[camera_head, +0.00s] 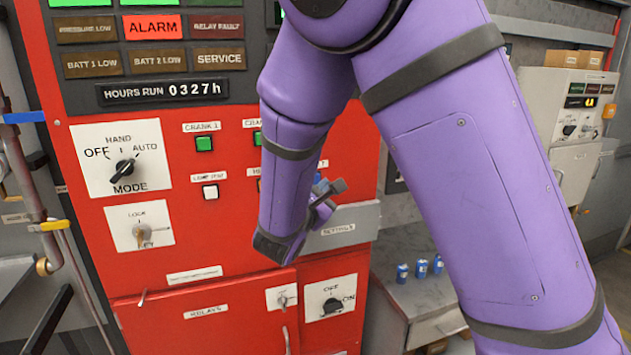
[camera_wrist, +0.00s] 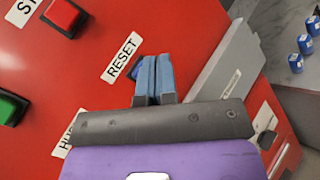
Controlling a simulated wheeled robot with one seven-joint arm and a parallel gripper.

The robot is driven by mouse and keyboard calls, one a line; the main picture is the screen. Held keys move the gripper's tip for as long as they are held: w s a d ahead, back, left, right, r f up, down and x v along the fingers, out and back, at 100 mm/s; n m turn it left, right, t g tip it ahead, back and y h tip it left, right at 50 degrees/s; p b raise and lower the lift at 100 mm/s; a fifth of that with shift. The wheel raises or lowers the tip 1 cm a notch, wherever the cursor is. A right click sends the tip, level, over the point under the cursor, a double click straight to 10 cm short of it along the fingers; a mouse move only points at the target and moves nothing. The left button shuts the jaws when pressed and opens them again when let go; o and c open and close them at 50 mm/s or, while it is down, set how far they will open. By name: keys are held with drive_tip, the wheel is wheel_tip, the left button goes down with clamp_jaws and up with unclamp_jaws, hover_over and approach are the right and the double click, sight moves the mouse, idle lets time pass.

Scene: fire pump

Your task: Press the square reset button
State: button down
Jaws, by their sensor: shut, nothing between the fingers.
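The red control panel (camera_head: 230,235) fills the left and middle of the head view. In the wrist view a RESET label (camera_wrist: 122,57) sits on it, and a small blue button (camera_wrist: 136,71) shows just beside the label. My gripper's two blue-grey fingers (camera_wrist: 155,62) are shut together with nothing between them. Their tips partly cover the button; I cannot tell whether they touch it. In the head view my gripper (camera_head: 322,192) is in front of the panel's right part, partly behind my purple arm, and the reset button is hidden or too small to make out.
A red button (camera_wrist: 64,16) and a green button (camera_wrist: 11,107) are to the left in the wrist view. A grey pocket (camera_head: 345,224) juts from the panel close to my gripper. Small blue cylinders (camera_head: 420,268) stand on a grey bench to the right.

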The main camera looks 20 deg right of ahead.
drive_tip(key=shift+w, duration=0.9)
drive_tip(key=shift+w, duration=0.15)
idle(1.4)
drive_tip(key=shift+w, duration=0.25)
drive_tip(key=shift+w, duration=0.5)
idle(0.8)
drive_tip(key=shift+s, duration=0.9)
drive_tip(key=shift+s, duration=2.55)
